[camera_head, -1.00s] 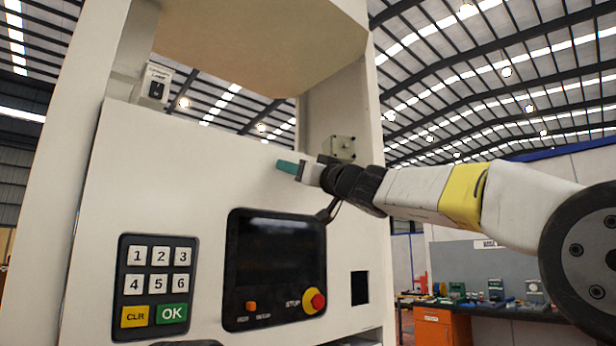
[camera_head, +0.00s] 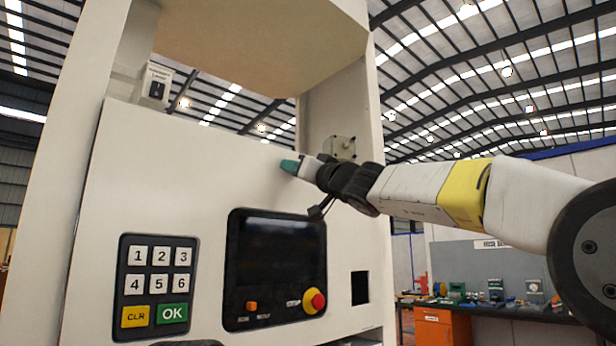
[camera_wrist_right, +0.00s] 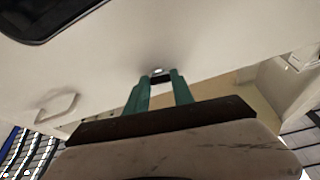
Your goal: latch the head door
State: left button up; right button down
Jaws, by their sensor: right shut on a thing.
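The head door (camera_head: 180,180) is the broad white front panel with a keypad and a screen, and it looks flush with the cabinet frame. My right gripper (camera_head: 289,166) is at the upper right of this panel, teal fingertips against it. In the right wrist view my gripper (camera_wrist_right: 160,90) has its two teal fingers on either side of a small black and silver latch knob (camera_wrist_right: 159,75) on the white panel. The fingers are shut on it and hide much of it. In the head view the knob is hidden behind the fingertips.
The panel carries a keypad (camera_head: 156,286), a dark screen (camera_head: 275,262) and a red stop button (camera_head: 314,301). A white switch box (camera_head: 154,85) stands at the upper left. A grey motor-like block (camera_head: 341,148) is just behind my gripper. A pale handle (camera_wrist_right: 58,108) shows in the wrist view.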

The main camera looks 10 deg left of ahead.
jog(key=m+h, duration=0.1)
jog(key=m, duration=0.1)
jog(key=m+t+h, duration=0.1)
jog(key=m, duration=0.2)
jog(key=m+h, duration=0.1)
jog(key=m, duration=0.1)
jog(key=shift+s+a+r+t, duration=0.15)
jog(key=shift+s+a+t, duration=0.1)
jog(key=shift+t, duration=0.15)
jog(key=shift+m+h, duration=0.4)
jog(key=shift+m, duration=0.2)
jog(key=shift+r+m+g+h, duration=0.15)
jog(key=shift+m+h, duration=0.5)
jog(key=shift+m, duration=1.2)
jog(key=shift+r+m+g+h, duration=0.15)
jog(key=shift+m+h, duration=0.55)
jog(key=shift+m, duration=1.2)
jog(key=shift+r+m+g+h, duration=0.15)
jog(key=shift+m+h, duration=0.5)
jog(key=shift+m, duration=1.2)
